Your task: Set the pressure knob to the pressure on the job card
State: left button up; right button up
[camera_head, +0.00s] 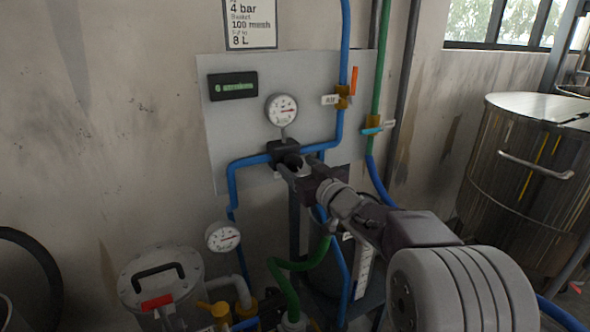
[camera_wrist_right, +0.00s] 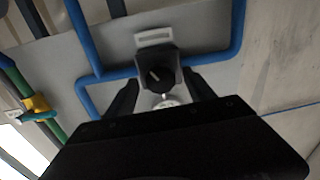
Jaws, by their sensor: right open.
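The job card (camera_head: 250,24) on the wall reads 4 bar, 100 mesh and 8 L; its top is cut off. The black pressure knob (camera_wrist_right: 158,78) sits on a dark regulator block in the blue pipe; it also shows in the head view (camera_head: 292,160). My right gripper (camera_head: 294,173) is open at the knob. In the right wrist view its fingers (camera_wrist_right: 161,92) stand on either side of the knob, with gaps visible. A round gauge (camera_head: 282,109) is above the regulator, its red needle pointing right; its numbers are too small to read. My left gripper is not in view.
A dark display (camera_head: 233,87) with green text is on the grey panel (camera_head: 225,135). An orange-handled valve (camera_head: 343,96) and a teal-handled valve (camera_head: 372,130) are right of the gauge. A second gauge (camera_head: 222,237) and a lidded vessel (camera_head: 160,285) are lower left. A steel drum (camera_head: 515,170) stands right.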

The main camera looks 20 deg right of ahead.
jog(key=shift+w+a, duration=0.1)
jog(key=shift+w, duration=0.85)
jog(key=c, duration=1.4)
jog(key=shift+o, duration=0.2)
jog(key=shift+n+b, duration=0.85)
jog(key=shift+n, duration=2.05)
